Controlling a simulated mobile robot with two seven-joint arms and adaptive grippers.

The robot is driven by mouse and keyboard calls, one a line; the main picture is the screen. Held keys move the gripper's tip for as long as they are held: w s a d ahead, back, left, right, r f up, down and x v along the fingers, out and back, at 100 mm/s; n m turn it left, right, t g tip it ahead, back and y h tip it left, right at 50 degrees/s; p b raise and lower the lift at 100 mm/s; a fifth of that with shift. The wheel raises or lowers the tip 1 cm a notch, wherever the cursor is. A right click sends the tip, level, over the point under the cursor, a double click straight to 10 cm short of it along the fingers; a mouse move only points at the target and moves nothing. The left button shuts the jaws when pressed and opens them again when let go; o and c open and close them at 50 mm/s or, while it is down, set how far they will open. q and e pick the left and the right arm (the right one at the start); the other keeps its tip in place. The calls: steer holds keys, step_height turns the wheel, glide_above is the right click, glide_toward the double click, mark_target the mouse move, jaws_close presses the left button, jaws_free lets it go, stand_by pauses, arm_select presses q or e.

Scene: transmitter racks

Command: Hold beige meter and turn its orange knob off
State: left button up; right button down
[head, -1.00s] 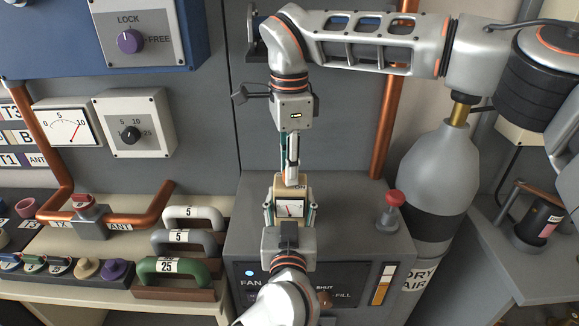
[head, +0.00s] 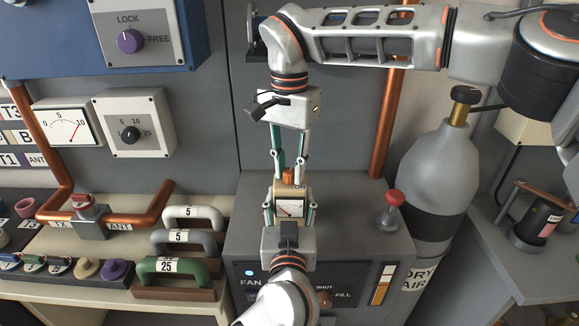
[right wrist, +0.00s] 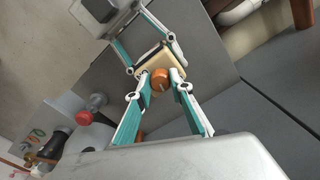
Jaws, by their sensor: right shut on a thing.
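The beige meter (head: 291,208), a small box with a white dial and needle, is held above the grey cabinet top. My left gripper (head: 290,212) comes up from below, with a finger on each side of the meter. The orange knob (head: 288,176) is on the meter's far top side. It also shows in the right wrist view (right wrist: 160,81). My right gripper (head: 289,167) reaches down from above, its fingers closed around the knob. The right wrist view shows the knob between the fingertips, with a pale mark on its face.
A grey cabinet (head: 350,215) stands below, with a red knob (head: 389,208) on its top at right. Several handles (head: 175,265) and a copper pipe (head: 50,150) are at left. A grey gas bottle (head: 438,180) stands at right.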

mark_target(290, 171)
arm_select(q)
steer(key=shift+r, duration=0.1)
arm_select(e)
steer(key=shift+n, duration=1.2)
steer(key=c, duration=1.8)
jaws_free()
step_height(290, 171, up, 12)
steer(key=shift+r, duration=0.1)
